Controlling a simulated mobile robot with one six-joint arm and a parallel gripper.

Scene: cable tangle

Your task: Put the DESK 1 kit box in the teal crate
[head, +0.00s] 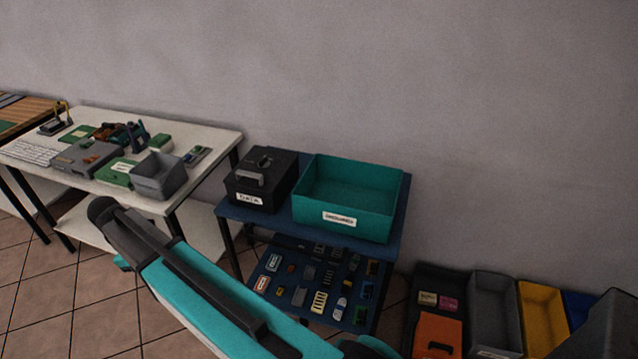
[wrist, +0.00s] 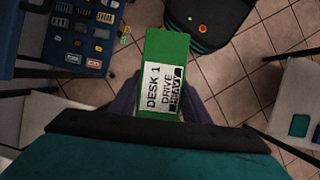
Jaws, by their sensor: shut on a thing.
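A green box (wrist: 165,46) with a white label reading "DESK 1 DRIVE HEAVY" is in the wrist view. My gripper (wrist: 162,104) is shut on it, its dark fingers on either side of the labelled end. The box is held above the tiled floor. The teal crate (head: 374,229) stands on the right of the blue table in the head view, open at the top. Its visible inside is empty, and its front label is too blurred to read. My gripper and the held box are not visible in the head view, where my arm crosses the lower middle.
A black handled case (head: 276,191) stands left of the crate on the blue table (head: 288,226). Small parts lie on its lower shelf (head: 282,306). A white desk (head: 215,138) holds electronics and a grey bin (head: 160,180). Coloured bins, including a yellow one (head: 545,320), stand at lower right.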

